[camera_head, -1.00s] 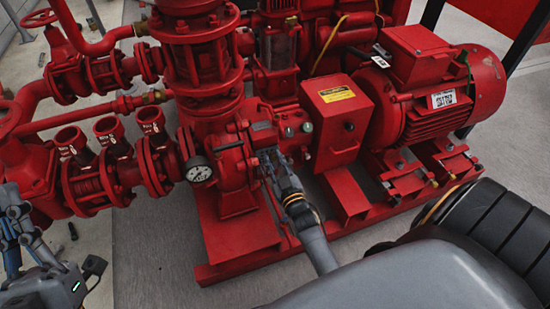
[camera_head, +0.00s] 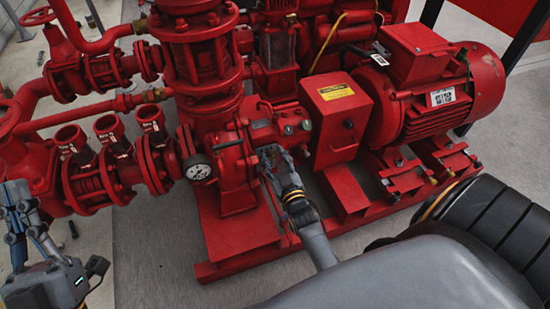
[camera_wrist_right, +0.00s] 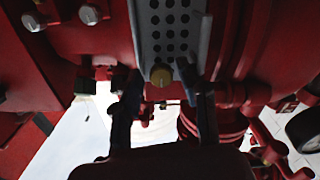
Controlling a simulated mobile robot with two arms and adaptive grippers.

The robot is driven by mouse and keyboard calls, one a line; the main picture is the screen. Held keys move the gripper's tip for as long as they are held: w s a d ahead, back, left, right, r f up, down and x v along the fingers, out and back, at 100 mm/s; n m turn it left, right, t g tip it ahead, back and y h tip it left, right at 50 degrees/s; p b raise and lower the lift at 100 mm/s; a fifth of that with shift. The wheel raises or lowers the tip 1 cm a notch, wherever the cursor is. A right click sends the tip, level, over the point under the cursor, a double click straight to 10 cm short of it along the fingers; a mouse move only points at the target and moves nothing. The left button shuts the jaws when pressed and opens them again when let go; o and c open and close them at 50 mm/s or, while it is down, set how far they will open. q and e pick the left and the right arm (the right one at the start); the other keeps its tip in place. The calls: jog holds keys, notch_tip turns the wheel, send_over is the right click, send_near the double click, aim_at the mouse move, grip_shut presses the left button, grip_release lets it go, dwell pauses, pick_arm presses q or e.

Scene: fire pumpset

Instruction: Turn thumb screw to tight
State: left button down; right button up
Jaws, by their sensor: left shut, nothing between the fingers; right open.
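A small brass-coloured screw head (camera_wrist_right: 161,76), which looks like the thumb screw, sits at the lower end of a grey perforated plate (camera_wrist_right: 170,28) in the right wrist view. My right gripper (camera_wrist_right: 160,92) is open, with one dark finger on each side of the screw. I cannot tell whether the fingers touch it. In the head view my right gripper (camera_head: 268,156) reaches to the red pump casing and hides the screw. My left gripper (camera_head: 16,194) is shut and empty at the far left edge, away from the screw.
A pressure gauge (camera_head: 198,168) is on the pump left of my right gripper. A red box with a yellow label (camera_head: 337,108) and a red motor (camera_head: 435,95) stand to the right. Red pipes and valves (camera_head: 95,175) fill the left. Grey floor (camera_head: 150,260) is clear in front.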

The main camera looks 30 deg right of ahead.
jog(key=shift+s+a+f, duration=0.1)
jog(key=shift+s+f, duration=0.05)
jog(key=shift+f, duration=0.05)
jog(key=shift+s, duration=0.25)
jog(key=v, duration=0.7)
jog(key=shift+r, duration=0.2)
jog(key=shift+s, duration=0.1)
